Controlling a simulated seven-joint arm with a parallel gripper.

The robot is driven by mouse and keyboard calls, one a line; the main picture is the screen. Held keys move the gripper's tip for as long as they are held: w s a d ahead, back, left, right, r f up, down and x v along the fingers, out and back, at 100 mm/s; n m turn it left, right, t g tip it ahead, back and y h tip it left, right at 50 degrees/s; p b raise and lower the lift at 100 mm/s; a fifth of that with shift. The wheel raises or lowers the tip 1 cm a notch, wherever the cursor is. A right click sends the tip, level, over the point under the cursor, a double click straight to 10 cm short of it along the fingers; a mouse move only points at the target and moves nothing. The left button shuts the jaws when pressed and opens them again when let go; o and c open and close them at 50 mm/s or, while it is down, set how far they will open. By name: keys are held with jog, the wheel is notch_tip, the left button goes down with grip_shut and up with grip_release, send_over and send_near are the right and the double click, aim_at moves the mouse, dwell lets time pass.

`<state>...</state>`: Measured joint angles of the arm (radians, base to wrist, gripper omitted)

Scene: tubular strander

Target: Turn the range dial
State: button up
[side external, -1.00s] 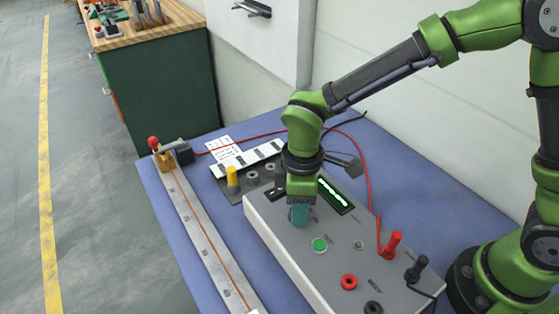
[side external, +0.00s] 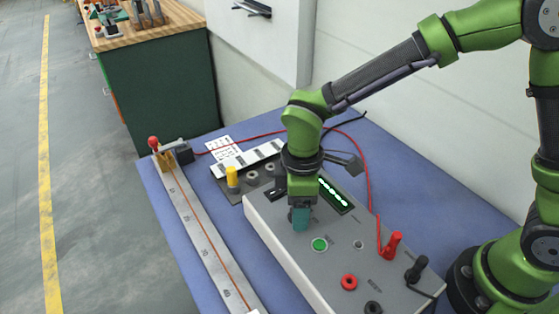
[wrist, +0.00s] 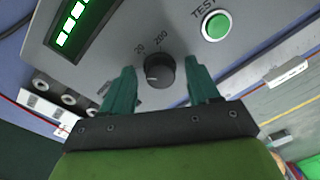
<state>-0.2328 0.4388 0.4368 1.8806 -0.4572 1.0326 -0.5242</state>
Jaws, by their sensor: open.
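The range dial (wrist: 160,71) is a round black knob on the grey instrument box, with a white pointer mark toward the left in the wrist view. The printed labels "20" and "200" are beside it. My gripper (wrist: 163,76) is open, with one teal finger on each side of the dial. Gaps show between the fingers and the knob, so it is not clamped. In the side view my gripper (side external: 300,217) points down close to the box top and hides the dial.
The grey box (side external: 285,262) carries a green TEST button (side external: 319,245), a lit green display (side external: 334,192), red and black sockets, and a red plug (side external: 391,245) and black plug (side external: 416,268) with cables. A long metal bar fixture (side external: 202,232) lies to the left on the blue table.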

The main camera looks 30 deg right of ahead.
notch_tip(320, 180, up, 17)
jog(key=shift+w+d, duration=0.2)
jog(key=shift+w, duration=0.1)
jog(key=shift+f, duration=0.1)
dwell(0.4)
jog(key=s+d+m+t, duration=0.4)
jog(key=d+m, duration=0.3)
jog(key=d, duration=0.2)
jog(key=s+d+m+t+y, duration=0.1)
jog(key=s+d+m+t, duration=0.2)
jog(key=s+d+m, duration=0.2)
jog(key=d+m, duration=0.3)
jog(key=d, duration=0.2)
jog(key=shift+s+t+y, duration=0.25)
jog(key=shift+t+y, duration=0.05)
jog(key=shift+t, duration=0.1)
